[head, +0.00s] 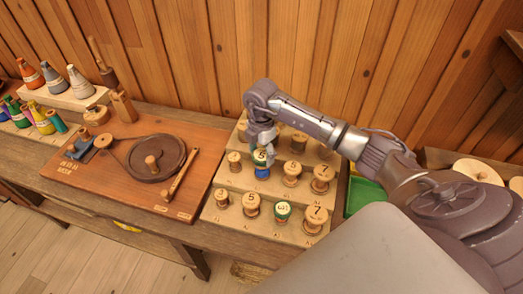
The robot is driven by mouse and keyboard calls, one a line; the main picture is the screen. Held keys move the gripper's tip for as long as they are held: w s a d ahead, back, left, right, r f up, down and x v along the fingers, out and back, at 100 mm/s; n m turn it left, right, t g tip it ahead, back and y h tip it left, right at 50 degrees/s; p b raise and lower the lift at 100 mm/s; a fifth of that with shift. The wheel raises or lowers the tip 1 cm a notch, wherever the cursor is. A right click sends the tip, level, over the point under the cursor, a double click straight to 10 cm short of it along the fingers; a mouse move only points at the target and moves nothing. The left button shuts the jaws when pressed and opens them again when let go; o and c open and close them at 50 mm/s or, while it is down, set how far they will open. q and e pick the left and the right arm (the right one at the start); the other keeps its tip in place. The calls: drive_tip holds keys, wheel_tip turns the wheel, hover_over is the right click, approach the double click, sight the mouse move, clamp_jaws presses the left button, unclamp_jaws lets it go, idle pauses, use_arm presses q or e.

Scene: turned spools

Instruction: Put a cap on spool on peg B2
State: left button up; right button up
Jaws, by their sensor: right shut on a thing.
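A stepped wooden rack (268,223) holds rows of spools on pegs. A spool with blue thread (262,172) stands in its middle row, second from the left. A pale numbered cap (259,156) shows right at its top; I cannot tell if it is fully seated. My right gripper (267,153) reaches down from above and is shut on the cap, its fingers partly hiding the cap and the spool. Peg labels are too small to read, so I cannot confirm which peg is B2. My left gripper is not in view.
A winding board with a dark wheel (150,158) lies left. A green tray (365,192) sits right, near my arm.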

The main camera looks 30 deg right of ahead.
drive_tip(key=shift+s+f, duration=0.1)
drive_tip(key=shift+f, duration=0.15)
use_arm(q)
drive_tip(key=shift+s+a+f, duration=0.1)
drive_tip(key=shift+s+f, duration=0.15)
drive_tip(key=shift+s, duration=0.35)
use_arm(e)
drive_tip(key=shift+f, duration=0.1)
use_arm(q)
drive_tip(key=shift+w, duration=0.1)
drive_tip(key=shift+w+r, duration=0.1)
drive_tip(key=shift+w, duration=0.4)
